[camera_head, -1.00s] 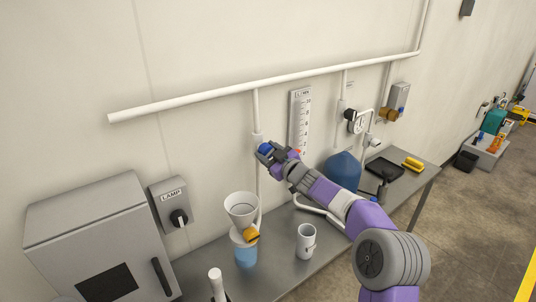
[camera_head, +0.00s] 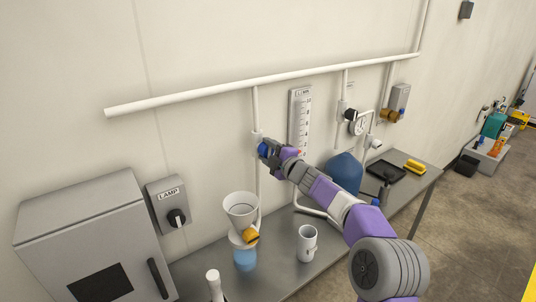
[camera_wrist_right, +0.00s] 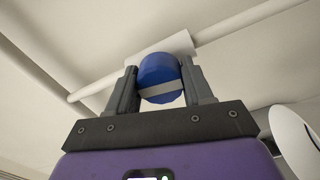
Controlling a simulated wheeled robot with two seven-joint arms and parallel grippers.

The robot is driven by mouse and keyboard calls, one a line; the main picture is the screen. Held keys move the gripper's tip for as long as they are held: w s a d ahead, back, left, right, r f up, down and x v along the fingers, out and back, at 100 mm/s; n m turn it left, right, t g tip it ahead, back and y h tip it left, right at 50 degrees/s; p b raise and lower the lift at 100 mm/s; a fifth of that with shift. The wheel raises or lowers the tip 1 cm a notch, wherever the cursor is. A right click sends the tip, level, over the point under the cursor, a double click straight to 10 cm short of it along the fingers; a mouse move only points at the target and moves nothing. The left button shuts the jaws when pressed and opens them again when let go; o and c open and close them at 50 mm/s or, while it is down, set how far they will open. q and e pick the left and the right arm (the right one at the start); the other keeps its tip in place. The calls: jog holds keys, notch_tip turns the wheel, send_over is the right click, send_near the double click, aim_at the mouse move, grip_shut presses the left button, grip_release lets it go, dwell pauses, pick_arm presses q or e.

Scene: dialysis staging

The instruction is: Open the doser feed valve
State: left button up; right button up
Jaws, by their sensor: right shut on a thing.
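A blue round valve knob (camera_head: 262,149) sits on a thin white vertical pipe (camera_head: 256,112) that drops from the long wall pipe. My right gripper (camera_head: 267,151) is at this knob, with its fingers closed on it. In the right wrist view the blue knob (camera_wrist_right: 160,72) with a pale grey bar across its face is between both dark fingers (camera_wrist_right: 158,88), which touch its sides. A white valve body shows behind the knob. Below, a white funnel (camera_head: 240,209) with an orange-yellow valve handle (camera_head: 250,236) stands over a blue-filled vessel (camera_head: 245,259). My left gripper is not in view.
A level scale (camera_head: 300,122) hangs on the wall close to the right arm. A grey cabinet (camera_head: 92,226) and lamp switch (camera_head: 170,205) are at left.

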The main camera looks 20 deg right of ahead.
jog(key=shift+n, duration=0.6)
jog(key=o, duration=1)
jog(key=shift+o, duration=0.2)
jog(key=b+v, duration=0.2)
jog(key=v, duration=0.5)
jog(key=shift+s+d, duration=0.15)
jog(key=shift+s, duration=0.1)
